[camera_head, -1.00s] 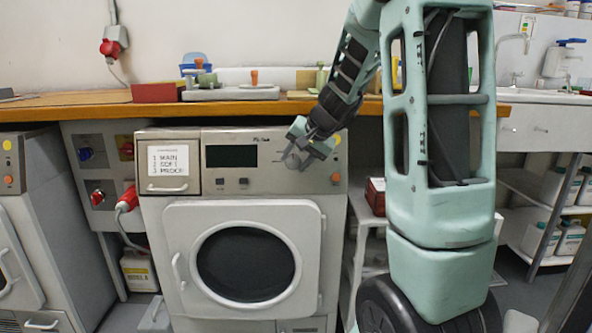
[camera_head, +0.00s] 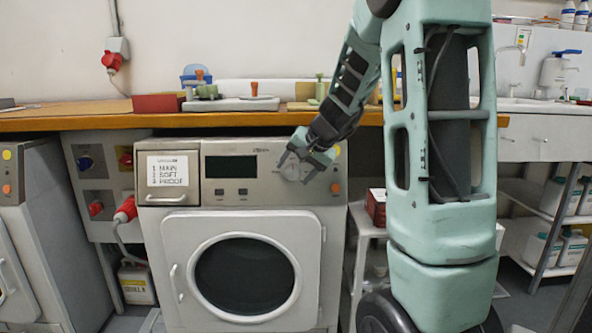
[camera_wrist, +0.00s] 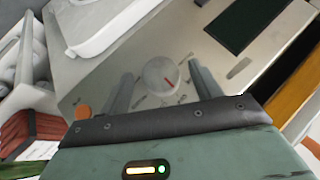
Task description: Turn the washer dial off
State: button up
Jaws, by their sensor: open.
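The washer (camera_head: 190,225) stands under the wooden counter, its round door closed. In the head view the dial (camera_head: 291,171) shows at the right part of the panel, close to my gripper (camera_head: 292,168). My gripper (camera_wrist: 158,90) is open, one finger on each side of the dial in the picture. I cannot tell whether the fingers touch it. The markings around the dial are too small to read.
A dark display (camera_head: 231,166) lies left of the dial. An orange button (camera_head: 335,188) sits to the right. The wooden counter edge (camera_head: 230,119) overhangs above the panel. A shelf with a red box (camera_head: 376,207) stands right of the washer.

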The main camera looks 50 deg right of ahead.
jog(key=p+v, duration=0.5)
jog(key=v, duration=1.2)
jog(key=shift+p, duration=0.35)
